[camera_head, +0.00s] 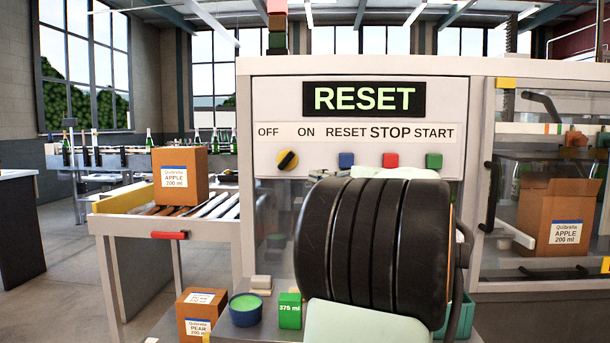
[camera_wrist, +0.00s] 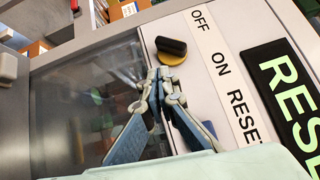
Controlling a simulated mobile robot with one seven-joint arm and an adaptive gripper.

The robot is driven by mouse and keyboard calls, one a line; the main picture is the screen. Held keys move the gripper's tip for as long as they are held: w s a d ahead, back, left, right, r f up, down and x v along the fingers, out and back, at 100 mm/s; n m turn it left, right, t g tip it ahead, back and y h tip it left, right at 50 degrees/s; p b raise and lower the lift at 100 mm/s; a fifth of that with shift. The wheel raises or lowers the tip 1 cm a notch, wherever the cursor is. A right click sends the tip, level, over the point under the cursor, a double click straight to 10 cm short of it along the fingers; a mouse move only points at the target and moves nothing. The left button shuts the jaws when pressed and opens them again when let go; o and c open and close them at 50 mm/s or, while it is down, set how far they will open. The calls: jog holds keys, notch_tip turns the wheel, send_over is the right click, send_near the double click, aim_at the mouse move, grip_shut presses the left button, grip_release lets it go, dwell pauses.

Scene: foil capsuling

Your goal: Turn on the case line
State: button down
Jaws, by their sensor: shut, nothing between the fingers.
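The control panel (camera_head: 359,110) of the case line has a lit display (camera_head: 364,99) reading RESET. Below its labels is a yellow and black rotary knob (camera_head: 287,160) under OFF and ON, with its black handle slanted. A blue button (camera_head: 346,160), a red button (camera_head: 390,160) and a green button (camera_head: 433,161) sit to its right. In the wrist view my gripper (camera_wrist: 162,76) is shut and empty, with its fingertips close beside the knob (camera_wrist: 171,50); I cannot tell if they touch. In the head view my arm hides the gripper.
A carton (camera_head: 181,175) stands on the roller conveyor (camera_head: 135,200) at left. Another carton (camera_head: 556,218) is behind the clear guard at right.

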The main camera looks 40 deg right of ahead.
jog(key=s, duration=0.4)
jog(key=shift+s+a+f, duration=0.1)
jog(key=shift+a+f, duration=0.05)
jog(key=shift+a, duration=0.05)
dwell(0.3)
